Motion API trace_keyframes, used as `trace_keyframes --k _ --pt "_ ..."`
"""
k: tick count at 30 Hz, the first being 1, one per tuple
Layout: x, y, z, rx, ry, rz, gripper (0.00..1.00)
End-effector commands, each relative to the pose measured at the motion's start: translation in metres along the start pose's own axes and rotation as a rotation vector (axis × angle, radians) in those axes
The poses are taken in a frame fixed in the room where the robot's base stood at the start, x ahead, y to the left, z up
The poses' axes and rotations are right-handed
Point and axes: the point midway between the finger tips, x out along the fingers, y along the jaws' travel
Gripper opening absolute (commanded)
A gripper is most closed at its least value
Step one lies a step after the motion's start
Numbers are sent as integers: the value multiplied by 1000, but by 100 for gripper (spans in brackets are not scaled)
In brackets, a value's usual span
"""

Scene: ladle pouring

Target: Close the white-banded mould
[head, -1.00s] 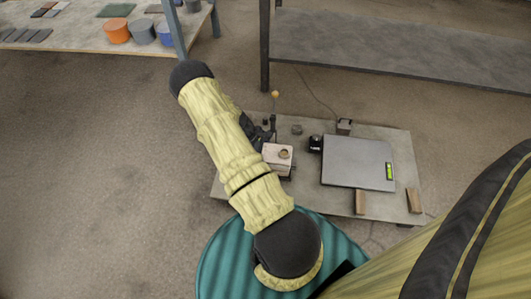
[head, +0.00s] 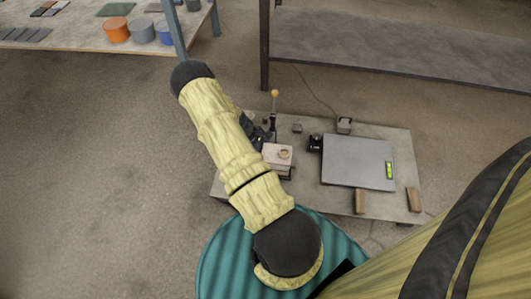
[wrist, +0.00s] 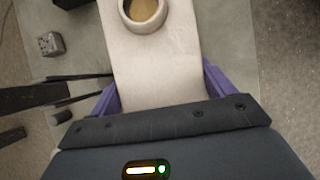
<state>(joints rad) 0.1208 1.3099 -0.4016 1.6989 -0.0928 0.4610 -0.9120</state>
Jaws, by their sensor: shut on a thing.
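The mould (head: 278,163) is a pale pinkish block with a round pouring cup on top, standing on the low grey board. In the wrist view the pale block (wrist: 168,60) fills the middle, with tan material showing inside its cup (wrist: 143,10). My gripper (wrist: 160,92) has a purple finger on each side of the block and is shut on it. In the head view my arm partly hides the gripper (head: 260,133), at the mould's far left. I cannot make out a white band or a parting line.
Right of the mould are a small black device (head: 315,143), a flat grey plate (head: 350,165) with a green level, and wooden blocks (head: 360,201). A thin rod with an orange ball (head: 275,93) rises behind. A small grey cube (wrist: 50,44) lies left in the wrist view.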

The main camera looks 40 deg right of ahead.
Motion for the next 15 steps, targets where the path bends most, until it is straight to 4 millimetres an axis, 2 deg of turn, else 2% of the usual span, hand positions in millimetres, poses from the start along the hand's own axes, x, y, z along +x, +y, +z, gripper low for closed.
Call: trace_keyframes --k 15 --pt "4 0 -2 1 0 1 16"
